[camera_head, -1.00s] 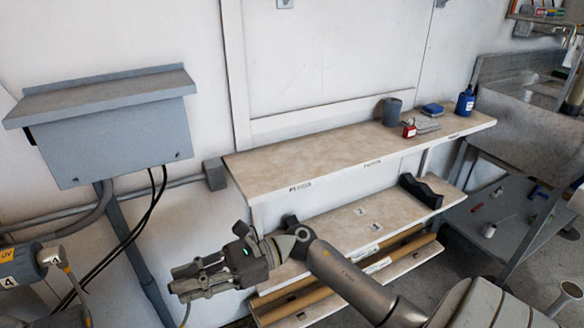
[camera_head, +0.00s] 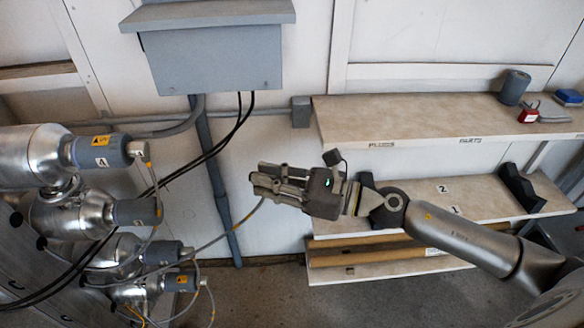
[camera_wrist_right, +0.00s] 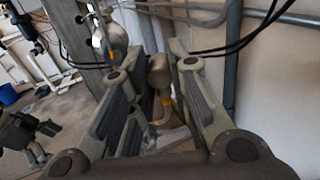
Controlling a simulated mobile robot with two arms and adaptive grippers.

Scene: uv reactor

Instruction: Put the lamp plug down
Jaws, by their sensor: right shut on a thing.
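My right gripper (camera_head: 268,182) is shut on the lamp plug, in the air left of the shelf unit. The plug is mostly hidden by the fingers. A thin grey cable (camera_head: 243,222) runs from the fingertips down to the lamps at the left. Several silver lamp housings with grey end caps (camera_head: 103,152) stand at the left. My left gripper does not show in the head view.
The upper shelf (camera_head: 410,117) is labelled PLUGS and PARTS; its left part is bare. The lower shelf (camera_head: 400,200) has marks 1 and 2 and a black rack (camera_head: 522,187). A grey cup (camera_head: 514,87) and red padlock (camera_head: 529,115) stand above. A wall box (camera_head: 212,60) hangs behind.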

